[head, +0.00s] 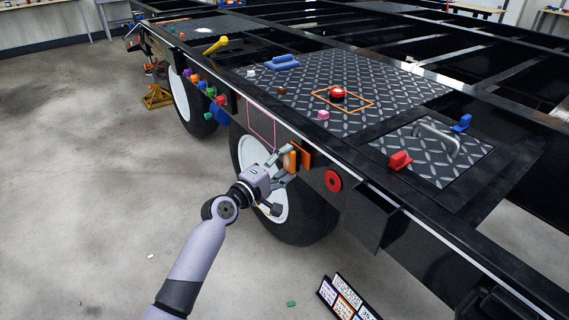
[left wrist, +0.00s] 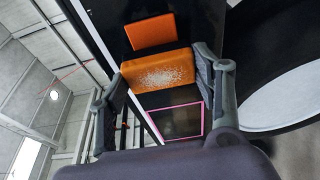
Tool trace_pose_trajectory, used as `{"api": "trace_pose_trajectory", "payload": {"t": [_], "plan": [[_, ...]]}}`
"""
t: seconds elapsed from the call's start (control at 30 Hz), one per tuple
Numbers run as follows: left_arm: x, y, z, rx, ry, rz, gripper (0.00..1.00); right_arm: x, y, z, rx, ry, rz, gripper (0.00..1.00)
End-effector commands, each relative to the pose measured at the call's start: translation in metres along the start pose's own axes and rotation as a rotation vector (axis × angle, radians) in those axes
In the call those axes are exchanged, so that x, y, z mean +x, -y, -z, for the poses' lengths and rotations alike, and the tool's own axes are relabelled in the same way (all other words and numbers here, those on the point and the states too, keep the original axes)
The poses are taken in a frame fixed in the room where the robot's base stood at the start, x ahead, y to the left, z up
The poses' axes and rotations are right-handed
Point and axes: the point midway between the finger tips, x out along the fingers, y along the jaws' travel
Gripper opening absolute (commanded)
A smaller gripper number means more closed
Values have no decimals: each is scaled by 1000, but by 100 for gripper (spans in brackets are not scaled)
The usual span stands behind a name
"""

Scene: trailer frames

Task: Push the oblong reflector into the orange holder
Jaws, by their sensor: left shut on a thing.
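My left gripper (head: 287,168) is at the side rail of the trailer frame, in front of the wheel. In the left wrist view its fingers (left wrist: 168,88) are shut on the oblong reflector (left wrist: 158,72), an orange block with a pale speckled face. The reflector also shows in the head view (head: 289,161). The orange holder (head: 301,153) is on the rail just beyond it. In the left wrist view the holder (left wrist: 152,32) is a flat orange rectangle above the reflector. My right gripper is out of view.
A pink outline (head: 262,127) marks the rail left of the holder. A round red part (head: 333,181) is to its right. Colored knobs (head: 204,85) line the rail farther left. A wheel (head: 252,157) is behind my gripper. Floor to the left is mostly clear.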

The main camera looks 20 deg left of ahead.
Motion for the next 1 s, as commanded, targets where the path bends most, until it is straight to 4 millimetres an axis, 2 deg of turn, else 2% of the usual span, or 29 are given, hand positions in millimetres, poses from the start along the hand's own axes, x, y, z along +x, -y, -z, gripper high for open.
{"api": "trace_pose_trajectory", "payload": {"t": [0.57, 0.6, 0.9, 1.0], "plan": [[10, -1, -3, 0, 0, -1, 35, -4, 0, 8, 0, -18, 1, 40], [10, 0, -3, 0, -1, -1, 61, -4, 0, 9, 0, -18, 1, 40], [10, 0, -3, 0, 0, -1, 81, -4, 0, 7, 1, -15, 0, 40], [10, 0, -3, 0, 0, 0, 83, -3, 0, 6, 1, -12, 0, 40]]}}
